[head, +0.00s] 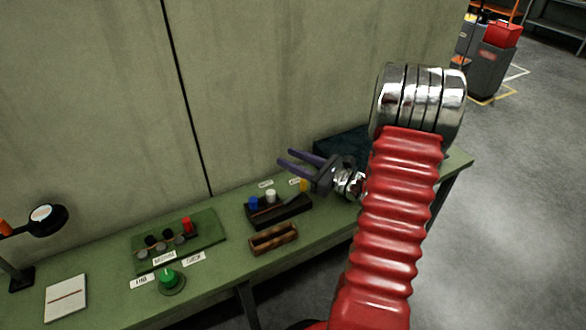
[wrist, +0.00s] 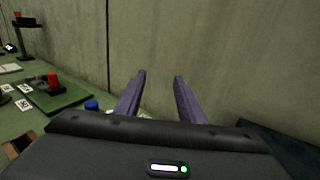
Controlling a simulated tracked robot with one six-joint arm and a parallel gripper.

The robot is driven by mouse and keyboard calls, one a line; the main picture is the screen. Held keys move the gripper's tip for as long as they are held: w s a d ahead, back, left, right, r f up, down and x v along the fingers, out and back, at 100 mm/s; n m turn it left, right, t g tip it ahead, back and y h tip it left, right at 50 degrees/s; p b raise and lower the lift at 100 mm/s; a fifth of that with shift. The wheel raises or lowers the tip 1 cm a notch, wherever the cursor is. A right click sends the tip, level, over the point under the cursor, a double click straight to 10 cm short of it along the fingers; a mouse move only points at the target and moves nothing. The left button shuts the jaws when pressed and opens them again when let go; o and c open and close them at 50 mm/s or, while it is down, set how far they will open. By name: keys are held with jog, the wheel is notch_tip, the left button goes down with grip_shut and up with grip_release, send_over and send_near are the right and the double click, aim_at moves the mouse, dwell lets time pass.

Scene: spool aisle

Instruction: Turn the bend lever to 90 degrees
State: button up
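My gripper (head: 284,158) is open and empty, with two purple fingers pointing left above the far part of the green bench. The fingers also show apart in the wrist view (wrist: 160,78), with bare wall beyond them. I cannot make out a bend lever for certain in either view. A green board (head: 207,228) on the bench carries black pieces, grey discs and a red piece (head: 187,225). The board also shows at the left of the wrist view (wrist: 68,98), with the red piece (wrist: 53,80) upright on it. My gripper is to the right of the board and apart from it.
A dark tray (head: 284,219) holding blue, white and yellow items is below my gripper. A brown wooden box (head: 273,238), a green knob (head: 169,279), a notepad (head: 66,298) and a lamp (head: 45,216) are on the bench. The wall (head: 270,80) stands close behind.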

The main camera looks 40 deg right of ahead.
jog(key=shift+r, duration=1)
jog(key=shift+c, duration=0.4)
jog(key=shift+c, duration=0.7)
jog(key=shift+m+h, duration=0.4)
jog(key=shift+h, duration=0.4)
jog(key=s+d+f, duration=0.1)
jog(key=s, duration=0.2)
jog(key=s+d+f, duration=0.1)
jog(key=s+f, duration=0.1)
jog(key=s, duration=0.1)
jog(key=s+d+f, duration=0.1)
jog(key=s+f, duration=0.1)
jog(key=s, duration=0.1)
jog(key=shift+d+f, duration=0.15)
jog(key=shift+d, duration=0.2)
grip_shut()
jog(key=s+f+h, duration=0.1)
jog(key=s+f, duration=0.1)
jog(key=s, duration=0.4)
jog(key=s+f+m+h, duration=0.1)
jog(key=s+f, duration=0.1)
jog(key=s, duration=0.5)
jog(key=shift+f+m+t, duration=0.25)
jog(key=shift+m+t, duration=0.05)
jog(key=shift+t, duration=0.1)
